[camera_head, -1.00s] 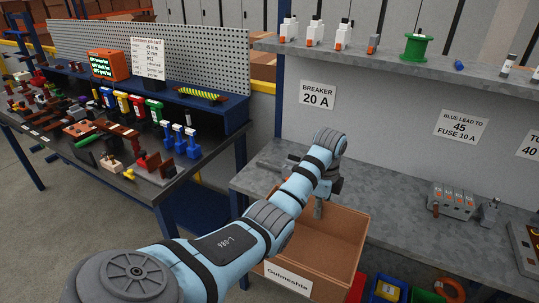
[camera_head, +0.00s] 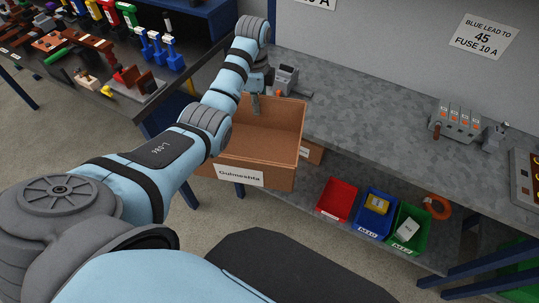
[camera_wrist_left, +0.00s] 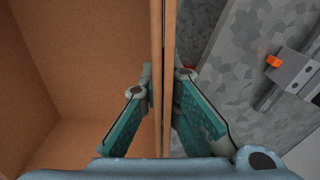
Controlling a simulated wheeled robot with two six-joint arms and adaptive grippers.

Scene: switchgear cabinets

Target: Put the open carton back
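The open carton (camera_head: 268,178) is brown and marked "Gulmeshta" on its front. In the head view it is at the front edge of the grey bench, with its open top up, and its visible inside looks empty. My left gripper (camera_head: 256,100) is at the carton's far wall. In the left wrist view the left gripper (camera_wrist_left: 163,85) has one finger inside the carton (camera_wrist_left: 80,60) and one outside, closed on the wall between them. What bears the carton's underside is hidden. My right gripper is not in view.
A small breaker-like device (camera_head: 286,78) stands on the grey bench (camera_head: 375,120) just beyond the carton. Red (camera_head: 338,200), blue (camera_head: 376,212) and green (camera_head: 408,230) bins sit on the lower shelf to the right. A cluttered dark table (camera_head: 120,95) is at left.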

